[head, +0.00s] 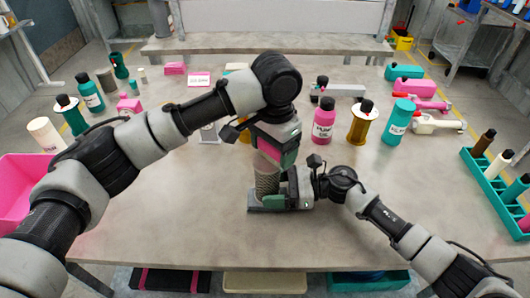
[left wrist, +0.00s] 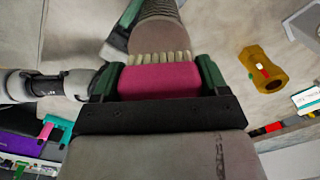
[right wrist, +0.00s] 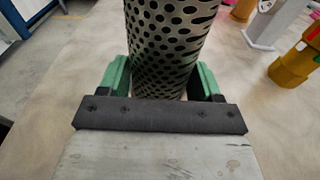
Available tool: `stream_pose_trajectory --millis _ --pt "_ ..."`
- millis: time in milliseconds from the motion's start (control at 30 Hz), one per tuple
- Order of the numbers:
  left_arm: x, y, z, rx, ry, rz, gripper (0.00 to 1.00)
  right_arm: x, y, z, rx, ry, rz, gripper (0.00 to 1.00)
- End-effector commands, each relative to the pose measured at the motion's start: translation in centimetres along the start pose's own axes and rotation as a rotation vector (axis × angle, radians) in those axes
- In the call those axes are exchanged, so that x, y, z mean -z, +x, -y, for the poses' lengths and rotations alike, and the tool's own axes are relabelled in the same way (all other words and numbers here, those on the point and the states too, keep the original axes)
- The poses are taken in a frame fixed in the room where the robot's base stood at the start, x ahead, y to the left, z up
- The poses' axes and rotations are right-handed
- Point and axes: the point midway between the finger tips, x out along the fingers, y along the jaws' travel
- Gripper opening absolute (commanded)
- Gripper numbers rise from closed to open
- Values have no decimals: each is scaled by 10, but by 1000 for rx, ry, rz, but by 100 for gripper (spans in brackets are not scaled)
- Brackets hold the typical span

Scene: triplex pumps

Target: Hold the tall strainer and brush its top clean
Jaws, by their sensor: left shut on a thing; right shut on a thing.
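The tall strainer (head: 266,180) stands upright on the table, a grey perforated cylinder. Its holes show closely in the right wrist view (right wrist: 172,45). My right gripper (head: 282,198) is shut on it low down, a green finger on each side. My left gripper (head: 274,146) is above, shut on a brush with a pink block (left wrist: 160,80) and pale bristles. The bristles lie at the edge of the strainer's brownish round top in the left wrist view (left wrist: 157,38). I cannot tell whether they touch it. In the head view the left gripper and brush hide the top.
A pink bottle (head: 323,122), an amber bottle (head: 360,124) and a teal bottle (head: 397,124) stand right of the grippers. A pink bin (head: 22,190) is at the left edge, a teal rack (head: 492,185) at the right. The front table is largely clear.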

Motion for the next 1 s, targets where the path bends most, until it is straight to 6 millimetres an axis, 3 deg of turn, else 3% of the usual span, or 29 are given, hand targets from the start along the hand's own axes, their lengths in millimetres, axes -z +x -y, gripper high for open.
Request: stream_pose_trajectory --millis 200,300,1000 --pt "15 -2 0 0 -1 0 52 -1 1 0 -2 -2 1 52" --pt "15 -26 0 2 1 -5 52 -1 1 0 -2 -2 1 52" --pt "14 -81 0 0 1 0 52 0 0 0 -1 -1 0 52"
